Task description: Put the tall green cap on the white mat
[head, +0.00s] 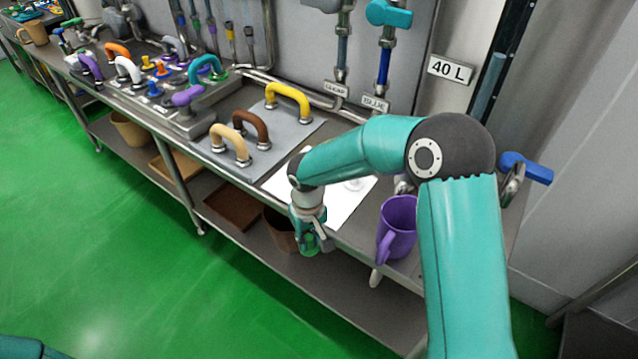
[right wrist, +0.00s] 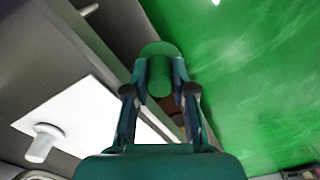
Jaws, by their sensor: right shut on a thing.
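My right gripper (head: 312,238) is shut on the green cap (head: 309,248), off the table's front edge in the head view. In the right wrist view the green cap (right wrist: 159,70) sits between the fingertips of the gripper (right wrist: 160,85). The white mat (head: 342,208) lies on the table behind the gripper, partly hidden by my right arm. It also shows at the left in the right wrist view (right wrist: 88,108), apart from the cap. A small whitish capped piece (right wrist: 42,143) stands on the mat. My left gripper is out of view.
A purple mug (head: 400,225) stands right of the mat near the table's edge. A grey mat (head: 285,130) left of it holds yellow, brown and tan handles. Bins (head: 280,228) stand on the lower shelf. Valves and pipes line the wall behind.

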